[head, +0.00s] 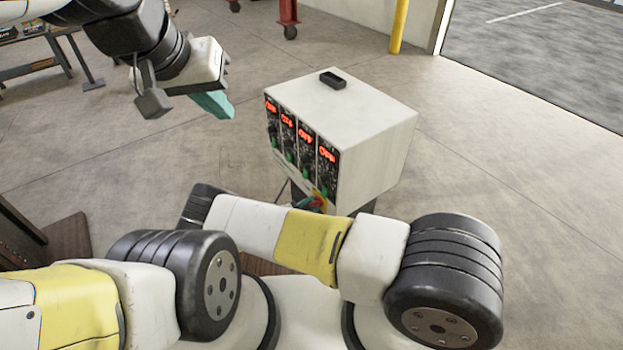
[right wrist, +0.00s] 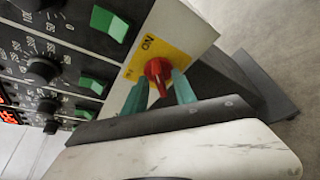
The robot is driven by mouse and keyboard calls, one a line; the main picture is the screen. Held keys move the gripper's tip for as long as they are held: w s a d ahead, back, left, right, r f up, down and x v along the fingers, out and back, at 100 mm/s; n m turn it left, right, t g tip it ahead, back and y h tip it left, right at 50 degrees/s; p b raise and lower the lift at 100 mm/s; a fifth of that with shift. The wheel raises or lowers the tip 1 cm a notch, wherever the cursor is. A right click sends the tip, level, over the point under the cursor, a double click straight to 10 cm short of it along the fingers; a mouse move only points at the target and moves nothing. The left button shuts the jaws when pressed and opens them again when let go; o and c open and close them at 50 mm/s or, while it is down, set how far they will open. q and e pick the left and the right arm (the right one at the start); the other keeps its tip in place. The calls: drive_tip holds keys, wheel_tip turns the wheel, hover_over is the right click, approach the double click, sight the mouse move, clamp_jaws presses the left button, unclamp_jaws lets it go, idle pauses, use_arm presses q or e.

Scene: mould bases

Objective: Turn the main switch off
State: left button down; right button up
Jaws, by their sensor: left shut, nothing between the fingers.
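The main switch is a red rotary knob (right wrist: 157,70) on a yellow plate (right wrist: 172,50) marked ON, low on the front panel of a white control box (head: 350,105). In the right wrist view the knob's grip bar lines up roughly with the ON mark. My right gripper (right wrist: 160,92) is at the switch, its teal fingers apart, one on each side of the knob; firm contact cannot be told. In the head view my right arm mostly hides this spot. My left gripper (head: 213,104) is shut and empty, in the air left of the box.
The box front has several modules with lit red displays (head: 305,136), black knobs and green rocker switches (right wrist: 109,24). A small black tray (head: 333,80) lies on top of the box. A yellow post (head: 399,25) and a red stand (head: 289,15) are behind. The floor right of the box is clear.

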clamp_jaws()
drive_tip(key=n+g, duration=0.2)
drive_tip(key=n, duration=0.1)
drive_tip(key=shift+w+a+r+h, duration=0.1)
drive_tip(key=shift+h, duration=0.3)
drive_tip(key=n+g+h, duration=0.1)
drive_tip(key=n+g, duration=0.1)
drive_tip(key=n, duration=0.1)
drive_tip(key=shift+w+a, duration=0.1)
drive_tip(key=shift+w, duration=0.05)
drive_tip(key=n+g+h, duration=0.1)
drive_tip(key=n, duration=0.2)
drive_tip(key=shift+w+a+g, duration=0.1)
drive_tip(key=shift+g, duration=0.2)
drive_tip(key=shift+n+g+h, duration=0.5)
drive_tip(key=shift+n+h, duration=0.5)
drive_tip(key=shift+n, duration=0.6)
drive_tip(key=shift+w, duration=0.1)
